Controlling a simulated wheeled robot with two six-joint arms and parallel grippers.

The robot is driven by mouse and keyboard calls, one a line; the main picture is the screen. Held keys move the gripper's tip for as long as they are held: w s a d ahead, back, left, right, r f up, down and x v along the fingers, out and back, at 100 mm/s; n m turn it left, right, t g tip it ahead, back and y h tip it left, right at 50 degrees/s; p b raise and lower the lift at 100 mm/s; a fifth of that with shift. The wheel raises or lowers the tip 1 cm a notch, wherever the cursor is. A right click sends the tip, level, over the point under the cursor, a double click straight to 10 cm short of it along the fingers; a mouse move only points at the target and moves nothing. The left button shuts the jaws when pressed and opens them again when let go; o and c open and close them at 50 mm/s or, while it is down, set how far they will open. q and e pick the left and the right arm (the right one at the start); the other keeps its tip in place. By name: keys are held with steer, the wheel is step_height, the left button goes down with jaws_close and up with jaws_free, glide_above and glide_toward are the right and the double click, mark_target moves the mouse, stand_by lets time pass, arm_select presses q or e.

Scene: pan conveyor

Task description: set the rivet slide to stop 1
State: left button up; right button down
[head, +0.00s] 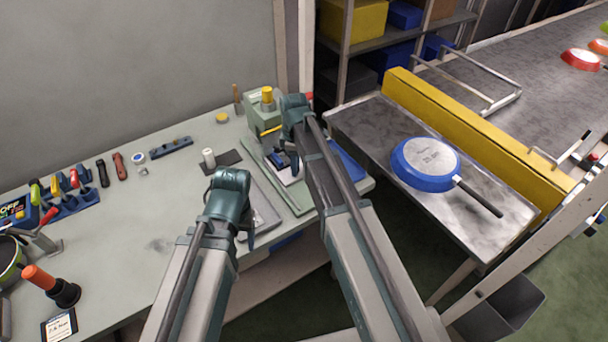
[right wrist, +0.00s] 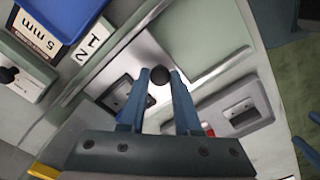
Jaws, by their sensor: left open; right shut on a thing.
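The rivet slide shows in the right wrist view as a light plate with a round black knob (right wrist: 159,75). My right gripper (right wrist: 161,84) is shut on this knob, one blue finger on each side. A white label with the numbers 1 and 2 (right wrist: 91,45) lies to the left of the knob, beside a metal rail. Which stop the slide stands at I cannot tell. In the head view my right gripper (head: 291,163) is over the green fixture below the yellow-topped press (head: 266,97), and hides the knob. My left gripper (head: 247,236) is open and empty above the bench's front edge.
A "5 mm" label (right wrist: 34,38) sits by a blue bin (right wrist: 65,15). The grey bench (head: 150,230) holds tools at the left. A blue pan (head: 425,163) lies on the metal table at right, beside a yellow barrier (head: 470,130). The middle of the bench is fairly clear.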

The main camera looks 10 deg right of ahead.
steer(key=shift+s, duration=0.1)
steer(key=c, duration=0.6)
jaws_free()
arm_select(q)
step_height(320, 180, up, 14)
steer(key=p, duration=1.3)
steer(key=shift+p, duration=0.4)
arm_select(e)
step_height(320, 180, up, 14)
arm_select(q)
steer(key=shift+f, duration=0.15)
arm_select(e)
steer(key=shift+f, duration=0.15)
